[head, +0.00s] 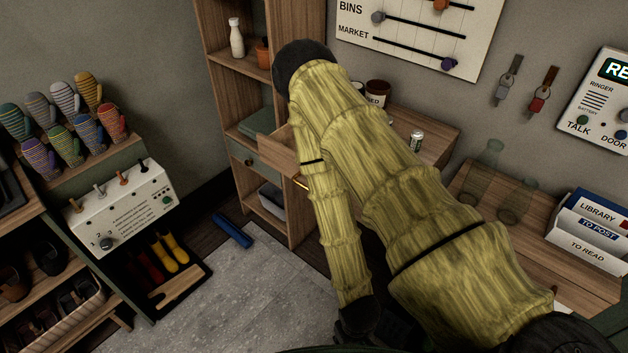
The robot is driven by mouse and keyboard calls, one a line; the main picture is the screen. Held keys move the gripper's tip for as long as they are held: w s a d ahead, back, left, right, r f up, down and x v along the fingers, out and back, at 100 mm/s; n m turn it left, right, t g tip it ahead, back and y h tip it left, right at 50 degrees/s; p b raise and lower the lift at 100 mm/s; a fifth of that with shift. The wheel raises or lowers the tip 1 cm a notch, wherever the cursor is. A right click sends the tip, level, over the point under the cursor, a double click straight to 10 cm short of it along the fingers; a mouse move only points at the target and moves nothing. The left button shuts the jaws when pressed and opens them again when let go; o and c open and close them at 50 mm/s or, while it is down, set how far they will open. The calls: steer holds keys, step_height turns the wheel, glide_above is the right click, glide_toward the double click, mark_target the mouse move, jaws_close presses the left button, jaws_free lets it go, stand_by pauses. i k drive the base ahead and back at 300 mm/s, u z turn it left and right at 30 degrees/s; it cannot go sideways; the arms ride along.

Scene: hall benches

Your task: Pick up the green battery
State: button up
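A small upright cylinder (416,140) with a green and white label and a pale top stands on the wooden bench, just right of my sleeved arm. It may be the green battery, but it is too small to be sure. No other thing in the head view looks clearly like a battery. My arm, in a yellow-green sleeve, rises from the lower right to a dark elbow, then folds back down. A dark part at its lower end (362,322) seems to be my wrist or gripper. Its fingers cannot be made out. I see nothing held there.
Labelled jars (377,93) stand behind the cylinder, partly hidden by my arm. Clear glass vessels (487,165) and a letter rack (590,230) are to the right. A shelf unit (240,130) with an open drawer (284,150) stands left.

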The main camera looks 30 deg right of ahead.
mark_target(416, 137)
steer(key=z, duration=1.55)
steer(key=k, duration=1.05)
steer(key=u, duration=1.15)
steer(key=i, duration=1.4)
steer(key=z, duration=0.75)
